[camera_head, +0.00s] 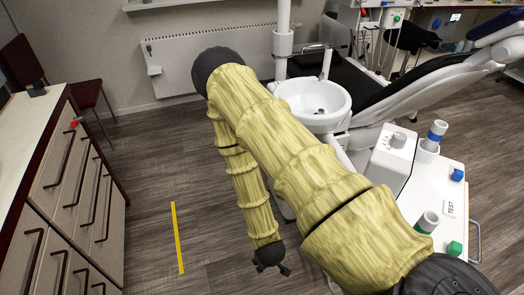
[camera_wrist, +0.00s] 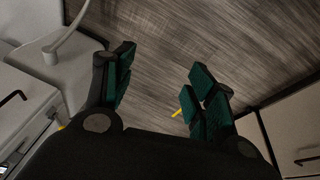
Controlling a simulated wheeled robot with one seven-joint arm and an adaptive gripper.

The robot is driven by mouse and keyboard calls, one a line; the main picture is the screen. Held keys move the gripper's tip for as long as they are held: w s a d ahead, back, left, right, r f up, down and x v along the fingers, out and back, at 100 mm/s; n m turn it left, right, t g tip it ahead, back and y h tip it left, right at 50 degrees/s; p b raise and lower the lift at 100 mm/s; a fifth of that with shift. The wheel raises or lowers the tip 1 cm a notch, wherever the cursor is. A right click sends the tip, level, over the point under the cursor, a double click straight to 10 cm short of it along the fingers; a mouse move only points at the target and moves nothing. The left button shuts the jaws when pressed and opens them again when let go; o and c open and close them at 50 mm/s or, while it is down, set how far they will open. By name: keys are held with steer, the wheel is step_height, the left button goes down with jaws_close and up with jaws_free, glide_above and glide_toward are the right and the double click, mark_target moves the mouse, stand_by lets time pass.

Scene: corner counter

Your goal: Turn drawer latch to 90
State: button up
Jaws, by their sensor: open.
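A small red piece (camera_head: 74,124), which looks like the drawer latch, sits at the top of the drawer cabinet (camera_head: 50,180) at the left in the head view. It is too small to tell which way it is turned. My gripper (camera_head: 271,268) hangs low over the floor, well to the right of the cabinet and apart from it.
A yellow floor strip (camera_head: 177,237) lies between the cabinet and my gripper. A white dental unit (camera_head: 440,190) with knobs and coloured blocks stands at the right. A basin (camera_head: 312,100) and dental chair are behind my arm. The floor before the cabinet is clear.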

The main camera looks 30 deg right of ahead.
steer(key=w+d+f+t+h+b, duration=0.2)
steer(key=w+d+f+b, duration=0.15)
steer(key=w, duration=0.65)
steer(key=w+d+f+m+t+h+b, duration=0.1)
steer(key=w+d+f+t+h+b, duration=0.3)
steer(key=w, duration=0.6)
steer(key=w+d+f+b, duration=0.2)
steer(key=w+d+b, duration=0.35)
steer(key=w, duration=0.45)
steer(key=w+d+r+m+g+h+b, duration=0.3)
steer(key=w+m+g+b, duration=0.15)
steer(key=w+b, duration=0.5)
steer(key=w+d+r+m+g+h+b, duration=0.3)
steer(key=w+m+b, duration=0.35)
steer(key=b, duration=0.65)
steer(key=w+d+r+m+g+h+b, duration=0.25)
steer(key=w+m+g+h+b, duration=0.2)
steer(key=w+b, duration=0.55)
steer(key=s+d+b, duration=0.3)
steer(key=d+b, duration=0.3)
steer(key=d, duration=0.5)
steer(key=shift+s+d+f+m+y, duration=0.15)
steer(key=shift+f+m+y, duration=0.1)
steer(key=shift+m+y, duration=0.1)
steer(key=c, duration=1)
